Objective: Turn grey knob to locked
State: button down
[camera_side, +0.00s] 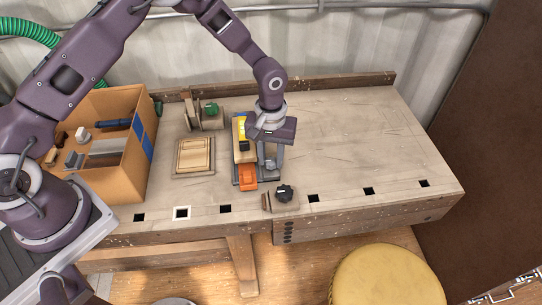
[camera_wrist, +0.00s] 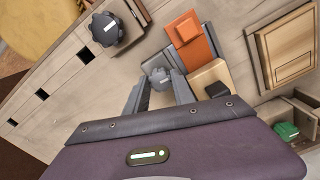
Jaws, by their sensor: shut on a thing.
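The grey knob (camera_wrist: 158,74) is between my gripper's fingers in the wrist view, with a small pale mark on its top. It has a lobed rim, and the fingers hide its sides. My gripper (camera_wrist: 157,88) is shut on it, pointing down. In the side view, my gripper (camera_side: 270,161) is at the right of the orange piece, and the knob is mostly hidden there by the fingers. Which position the knob's mark points to cannot be read.
An orange piece (camera_side: 247,177) and wooden block (camera_wrist: 212,77) sit close beside my gripper. A black knob (camera_side: 284,193) stands near the bench's front edge, a green knob (camera_side: 211,109) at the back. A wooden panel (camera_side: 195,155) and cardboard box (camera_side: 122,170) are left. The right bench is clear.

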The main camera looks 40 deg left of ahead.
jog(key=m, duration=0.8)
jog(key=shift+m, duration=0.4)
jog(key=m, duration=0.4)
jog(key=shift+m, duration=2.1)
jog(key=c, duration=1.1)
grip_release()
jog(key=shift+a, duration=0.1)
jog(key=shift+o, duration=0.2)
